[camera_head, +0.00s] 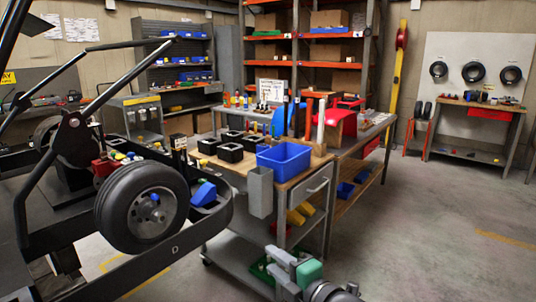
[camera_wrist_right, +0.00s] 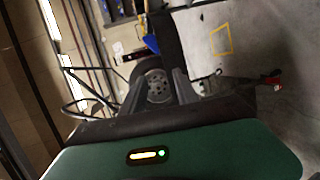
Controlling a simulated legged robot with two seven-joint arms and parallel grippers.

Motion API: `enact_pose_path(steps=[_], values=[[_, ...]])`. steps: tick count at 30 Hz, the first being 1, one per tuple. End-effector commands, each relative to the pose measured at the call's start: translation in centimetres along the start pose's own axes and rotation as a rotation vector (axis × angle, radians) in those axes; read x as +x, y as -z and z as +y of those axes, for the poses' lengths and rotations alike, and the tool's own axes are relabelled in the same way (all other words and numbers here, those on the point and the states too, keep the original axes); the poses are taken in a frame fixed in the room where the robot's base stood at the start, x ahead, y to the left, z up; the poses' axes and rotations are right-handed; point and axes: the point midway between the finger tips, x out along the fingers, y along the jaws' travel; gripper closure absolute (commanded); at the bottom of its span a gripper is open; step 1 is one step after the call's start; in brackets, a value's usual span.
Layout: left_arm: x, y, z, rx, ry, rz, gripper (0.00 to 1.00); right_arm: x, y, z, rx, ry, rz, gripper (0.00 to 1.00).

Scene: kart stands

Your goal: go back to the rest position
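My right gripper (camera_head: 274,262) is low in the head view at the bottom middle, in front of the workbench cart. Its grey fingers point left, with its green body behind them. In the right wrist view its two dark fingers (camera_wrist_right: 158,92) stand apart with nothing between them, so it is open and empty. The kart wheel (camera_wrist_right: 157,83) shows beyond the gap. My left gripper is not in the head view.
The kart's front wheel (camera_head: 142,207) and frame fill the left. A wheeled cart (camera_head: 294,193) holds a blue bin (camera_head: 284,158) and several black boxes. Shelves (camera_head: 330,64) stand behind. The concrete floor (camera_head: 430,225) at right is clear.

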Motion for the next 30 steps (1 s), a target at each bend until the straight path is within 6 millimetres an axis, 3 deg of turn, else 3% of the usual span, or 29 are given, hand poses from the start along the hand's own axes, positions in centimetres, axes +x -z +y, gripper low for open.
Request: enact_pose_path(steps=[1, 7, 11, 15, 18, 22, 30], values=[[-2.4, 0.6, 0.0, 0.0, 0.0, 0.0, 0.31, -0.9, -1.1, 1.3, 0.069, 0.032, -0.048, 0.64], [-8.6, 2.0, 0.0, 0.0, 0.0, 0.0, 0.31, -5.2, -5.8, 0.8, 0.454, 0.184, -0.304, 0.64], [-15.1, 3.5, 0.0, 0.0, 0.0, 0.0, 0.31, -11.4, -7.9, 0.1, 0.841, 0.31, -0.573, 0.64], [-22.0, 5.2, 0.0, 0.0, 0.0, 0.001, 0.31, -20.7, -6.5, -1.6, 1.324, 0.441, -0.943, 0.64], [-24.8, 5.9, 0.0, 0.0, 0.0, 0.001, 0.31, -25.7, -3.9, -2.5, 1.575, 0.499, -1.16, 0.64], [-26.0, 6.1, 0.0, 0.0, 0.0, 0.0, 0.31, -28.9, -1.5, -3.4, 1.74, 0.536, -1.316, 0.64], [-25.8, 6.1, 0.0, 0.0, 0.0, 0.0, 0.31, -29.4, -1.1, -3.9, 1.766, 0.542, -1.342, 0.64]])
